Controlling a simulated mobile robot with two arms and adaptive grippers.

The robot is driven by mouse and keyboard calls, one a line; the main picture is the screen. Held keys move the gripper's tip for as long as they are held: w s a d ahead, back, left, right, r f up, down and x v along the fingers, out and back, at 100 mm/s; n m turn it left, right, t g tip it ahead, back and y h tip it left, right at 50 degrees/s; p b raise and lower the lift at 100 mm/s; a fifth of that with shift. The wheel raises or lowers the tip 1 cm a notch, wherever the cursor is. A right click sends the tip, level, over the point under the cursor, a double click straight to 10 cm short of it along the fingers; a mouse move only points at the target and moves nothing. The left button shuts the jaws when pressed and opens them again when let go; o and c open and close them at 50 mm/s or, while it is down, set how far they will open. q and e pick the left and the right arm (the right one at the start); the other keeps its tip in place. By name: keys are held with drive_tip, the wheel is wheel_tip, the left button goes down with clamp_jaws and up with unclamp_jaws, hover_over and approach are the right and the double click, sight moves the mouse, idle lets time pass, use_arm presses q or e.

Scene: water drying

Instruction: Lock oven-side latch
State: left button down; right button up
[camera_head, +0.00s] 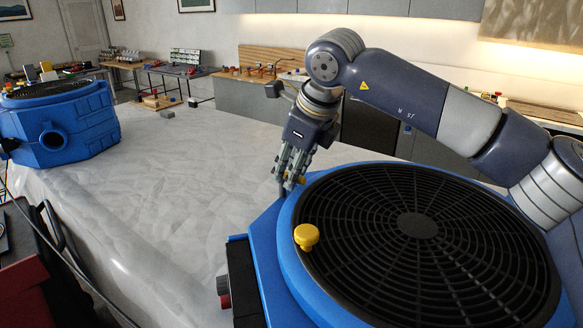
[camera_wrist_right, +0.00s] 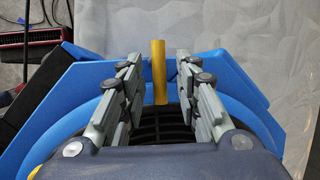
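The blue dryer (camera_head: 264,254) with a round black grille (camera_head: 417,226) stands on the counter at the right. A yellow latch knob (camera_head: 306,236) sits on the grille's near-left rim. A second yellow latch (camera_wrist_right: 159,72) shows as an upright bar in the right wrist view; in the head view it is mostly hidden behind my fingers. My right gripper (camera_head: 290,172) points down at the dryer's far-left rim. In the right wrist view its fingers (camera_wrist_right: 158,82) are apart, one on each side of the yellow latch, with gaps between. My left gripper is not in view.
Another blue unit (camera_head: 62,128) stands on the counter's far left. The pale counter (camera_head: 160,200) between the two is mostly clear. A red and black case (camera_head: 25,270) is at the lower left. A dark oven front (camera_head: 370,125) is behind my right arm.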

drive_tip(key=v, duration=1.2)
drive_tip(key=shift+s+d, duration=0.1)
